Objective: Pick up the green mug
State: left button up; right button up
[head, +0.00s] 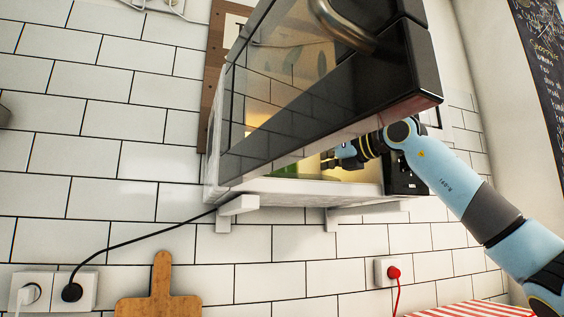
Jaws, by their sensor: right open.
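A small patch of green (287,169), likely the green mug, shows inside the lit microwave, just below the lower edge of the open door. Most of it is hidden behind the door, so its shape and handle cannot be made out. My right gripper (330,161) reaches into the microwave opening from the right, under the door. It is open, and its fingers point left towards the green patch. A gap seems to lie between them. My left gripper is not in view.
The microwave (300,190) sits on white wall brackets (238,206). Its dark glass door (290,95) hangs open above my right forearm, close to it. A cutting board (160,290), sockets with cables and a red-striped cloth (475,309) are below.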

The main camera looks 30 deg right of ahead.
jog(key=shift+w+a+r, duration=0.1)
jog(key=shift+w+a, duration=0.1)
jog(key=shift+w, duration=0.4)
jog(key=shift+w+a, duration=0.1)
jog(key=shift+w, duration=0.25)
jog(key=p+x, duration=0.2)
jog(key=x, duration=0.1)
jog(key=p+x, duration=0.2)
jog(key=shift+w+d+f, duration=0.1)
jog(key=shift+d+f, duration=0.1)
jog(key=shift+f, duration=0.05)
jog(key=shift+w, duration=0.15)
jog(key=c, duration=1.8)
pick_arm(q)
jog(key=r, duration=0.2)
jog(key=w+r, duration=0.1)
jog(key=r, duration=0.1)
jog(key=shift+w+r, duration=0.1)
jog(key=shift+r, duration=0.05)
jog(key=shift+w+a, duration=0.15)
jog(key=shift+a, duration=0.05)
pick_arm(e)
jog(key=shift+d+r, duration=0.1)
jog(key=shift+r, duration=0.05)
